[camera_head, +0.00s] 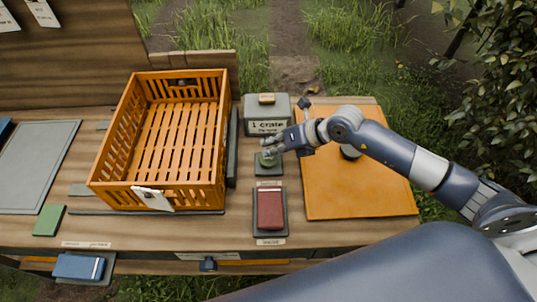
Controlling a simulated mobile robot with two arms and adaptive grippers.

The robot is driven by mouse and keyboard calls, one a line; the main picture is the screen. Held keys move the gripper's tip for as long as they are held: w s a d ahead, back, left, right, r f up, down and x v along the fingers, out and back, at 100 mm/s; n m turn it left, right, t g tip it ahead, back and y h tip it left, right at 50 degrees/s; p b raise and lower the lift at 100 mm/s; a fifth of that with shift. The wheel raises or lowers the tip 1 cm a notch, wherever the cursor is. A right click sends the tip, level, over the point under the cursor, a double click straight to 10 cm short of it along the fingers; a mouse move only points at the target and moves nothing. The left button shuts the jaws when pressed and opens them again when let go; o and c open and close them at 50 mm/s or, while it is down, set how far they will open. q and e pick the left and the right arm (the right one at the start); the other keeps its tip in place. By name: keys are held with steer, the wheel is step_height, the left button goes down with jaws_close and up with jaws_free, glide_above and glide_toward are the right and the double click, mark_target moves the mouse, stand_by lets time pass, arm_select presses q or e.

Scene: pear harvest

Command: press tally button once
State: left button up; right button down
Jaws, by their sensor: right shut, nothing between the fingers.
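The tally button (267,160) is a small green knob on a dark square base (269,171) near the middle of the table. My right gripper (268,151) comes in from the right, shut and empty, with its fingertips right at the top of the button. The fingers partly cover the button, so I cannot tell whether they touch it or whether it is pushed down. My left gripper is not in view.
An empty orange slatted crate (130,130) stands left of the button. Behind the button is a grey-green box (280,103) labelled "1 crate". A dark red block (270,210) lies on a tray in front. An orange board (360,195) lies to the right.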

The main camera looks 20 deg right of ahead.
steer(key=shift+r, duration=0.1)
step_height(320, 180, up, 5)
steer(key=p, duration=0.4)
stand_by(0.3)
stand_by(0.8)
